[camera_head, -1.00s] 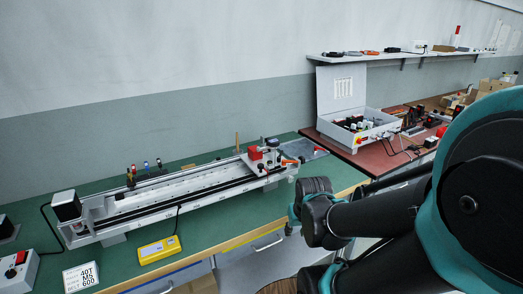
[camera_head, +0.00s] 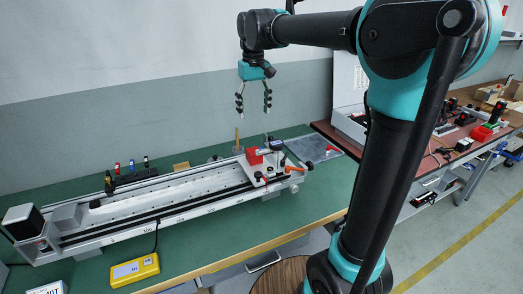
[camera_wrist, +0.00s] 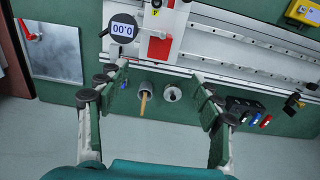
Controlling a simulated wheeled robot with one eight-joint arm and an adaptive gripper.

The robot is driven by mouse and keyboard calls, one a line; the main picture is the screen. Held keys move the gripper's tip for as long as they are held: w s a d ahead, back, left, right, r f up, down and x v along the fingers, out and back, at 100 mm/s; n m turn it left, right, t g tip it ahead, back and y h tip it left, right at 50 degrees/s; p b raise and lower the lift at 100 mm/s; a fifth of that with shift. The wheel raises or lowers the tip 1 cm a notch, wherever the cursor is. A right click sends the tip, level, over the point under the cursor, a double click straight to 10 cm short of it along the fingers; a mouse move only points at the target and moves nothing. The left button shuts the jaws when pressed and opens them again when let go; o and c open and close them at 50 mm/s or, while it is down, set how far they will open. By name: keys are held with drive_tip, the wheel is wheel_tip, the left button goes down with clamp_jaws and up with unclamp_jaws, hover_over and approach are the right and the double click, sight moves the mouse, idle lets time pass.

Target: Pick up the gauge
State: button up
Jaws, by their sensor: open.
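The gauge (camera_wrist: 122,27) is a round dark dial with a digital readout, in the upper left of the wrist view. It sits at the carriage end of the long rail rig. In the head view the gauge (camera_head: 277,144) is small, beside the red block. My gripper (camera_head: 254,110) is open and empty, pointing down, high above the right end of the rig. In the wrist view its fingers (camera_wrist: 156,92) are spread apart, and the gauge lies beyond them to the upper left, untouched.
The rail rig (camera_head: 165,196) lies along the green bench (camera_head: 205,257). A red block (camera_wrist: 159,47) adjoins the gauge. A wooden-handled tool (camera_wrist: 144,98) stands in a holder behind the rig. A yellow meter (camera_head: 135,270) lies in front. A grey mat (camera_wrist: 54,52) lies beyond the rig's end.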

sight(254, 151)
drive_tip(key=f, duration=1.7)
drive_tip(key=shift+w+a, duration=0.1)
drive_tip(key=shift+w, duration=0.1)
drive_tip(key=shift+c, duration=0.3)
clamp_jaws()
